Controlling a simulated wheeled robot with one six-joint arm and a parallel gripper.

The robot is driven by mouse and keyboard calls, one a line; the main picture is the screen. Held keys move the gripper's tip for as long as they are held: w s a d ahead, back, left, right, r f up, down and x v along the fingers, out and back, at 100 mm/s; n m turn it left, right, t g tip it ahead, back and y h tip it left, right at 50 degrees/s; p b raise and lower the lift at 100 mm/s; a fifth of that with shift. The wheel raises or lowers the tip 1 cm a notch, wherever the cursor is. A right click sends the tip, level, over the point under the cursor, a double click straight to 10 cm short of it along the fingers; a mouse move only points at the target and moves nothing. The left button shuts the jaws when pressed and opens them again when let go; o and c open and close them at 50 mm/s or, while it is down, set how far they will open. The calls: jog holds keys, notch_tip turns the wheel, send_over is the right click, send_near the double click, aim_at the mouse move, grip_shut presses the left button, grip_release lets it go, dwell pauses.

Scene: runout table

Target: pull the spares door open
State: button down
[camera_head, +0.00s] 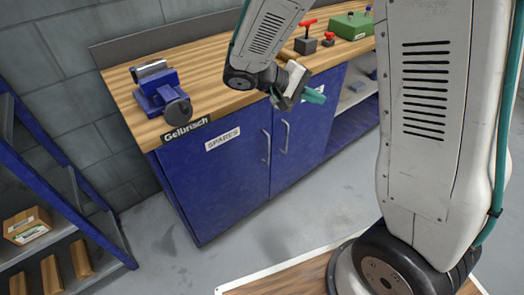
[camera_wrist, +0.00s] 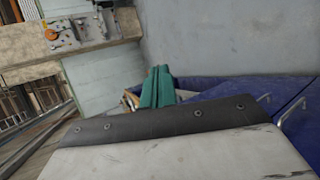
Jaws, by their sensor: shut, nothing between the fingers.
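The spares door (camera_head: 225,175) is the left blue cabinet door, with a white SPARES label (camera_head: 222,139). It looks closed, flush with the cabinet front. Its upright metal handle (camera_head: 266,147) is near its right edge. My gripper (camera_head: 315,96), with teal fingers, is shut and empty, up and to the right of this handle in the head view and apart from it. The fingers also show in the wrist view (camera_wrist: 158,84), with blue cabinet fronts (camera_wrist: 225,87) to their right. Two metal handles show there; I cannot tell which is the spares one.
A second blue door (camera_head: 305,135) with its own handle (camera_head: 286,137) adjoins on the right. Its label is partly hidden by my gripper. A blue vice (camera_head: 162,95) stands on the wooden worktop (camera_head: 215,93). A blue shelf rack (camera_head: 45,150) stands at left. Grey floor before the doors is clear.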

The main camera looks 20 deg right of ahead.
jog(key=w+a+f+n+t+h, duration=0.2)
jog(key=w+a+f+t+h, duration=0.15)
jog(key=w+f, duration=0.55)
jog(key=w+a+f+n+t, duration=0.2)
jog(key=a+f+t, duration=0.15)
jog(key=f, duration=0.45)
jog(key=w+a+f+n+t, duration=0.25)
jog(key=f+t, duration=0.25)
jog(key=f, duration=0.4)
jog(key=n+t+y, duration=0.4)
send_near(262, 150)
jog(key=shift+m, duration=0.25)
jog(key=w+d+r, duration=0.2)
jog(key=d, duration=0.1)
jog(key=w+d+r, duration=0.2)
jog(key=shift+d, duration=0.1)
jog(key=shift+s, duration=0.15)
